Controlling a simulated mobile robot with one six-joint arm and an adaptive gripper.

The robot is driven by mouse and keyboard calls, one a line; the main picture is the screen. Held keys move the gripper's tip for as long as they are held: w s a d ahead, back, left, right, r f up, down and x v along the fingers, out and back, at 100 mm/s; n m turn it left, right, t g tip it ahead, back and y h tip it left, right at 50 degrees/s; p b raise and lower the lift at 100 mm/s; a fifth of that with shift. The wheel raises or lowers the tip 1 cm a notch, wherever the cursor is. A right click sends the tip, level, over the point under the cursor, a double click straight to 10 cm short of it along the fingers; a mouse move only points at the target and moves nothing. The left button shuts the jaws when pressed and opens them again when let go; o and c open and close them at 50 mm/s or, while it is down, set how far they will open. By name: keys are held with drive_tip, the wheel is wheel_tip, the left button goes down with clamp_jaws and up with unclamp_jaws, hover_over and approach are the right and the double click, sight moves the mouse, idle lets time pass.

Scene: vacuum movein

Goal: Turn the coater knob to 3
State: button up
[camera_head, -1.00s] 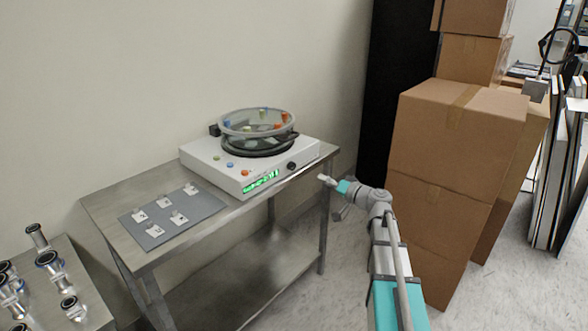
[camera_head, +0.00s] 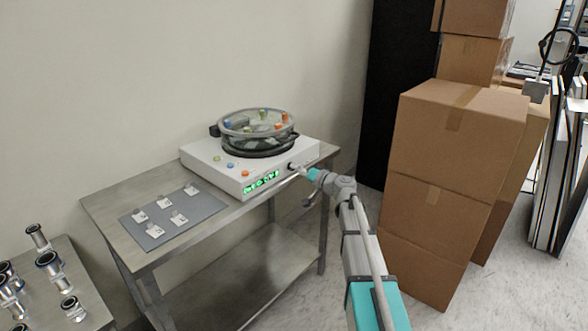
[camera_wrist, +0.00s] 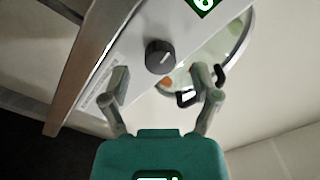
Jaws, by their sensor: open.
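The coater (camera_head: 215,165) is a white box on a metal table, with a round clear bowl (camera_head: 262,124) on top and a green lit display (camera_head: 261,182) on its front. Its black knob (camera_wrist: 159,56) shows in the wrist view with a light pointer line on its face, just ahead of my fingers. No number beside the knob can be read. My gripper (camera_wrist: 162,84) is open, with its two fingers apart and nothing between them. In the head view my gripper (camera_head: 298,171) is at the coater's front right and largely hides the knob.
A grey mat (camera_head: 172,230) with several small labelled samples lies on the table's left. Metal fittings (camera_head: 48,262) stand on another table at lower left. Stacked cardboard boxes (camera_head: 450,150) stand right of my arm. The lower shelf (camera_head: 235,275) is clear.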

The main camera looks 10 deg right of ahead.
drive_tip(key=shift+x, duration=1.1)
clamp_jaws()
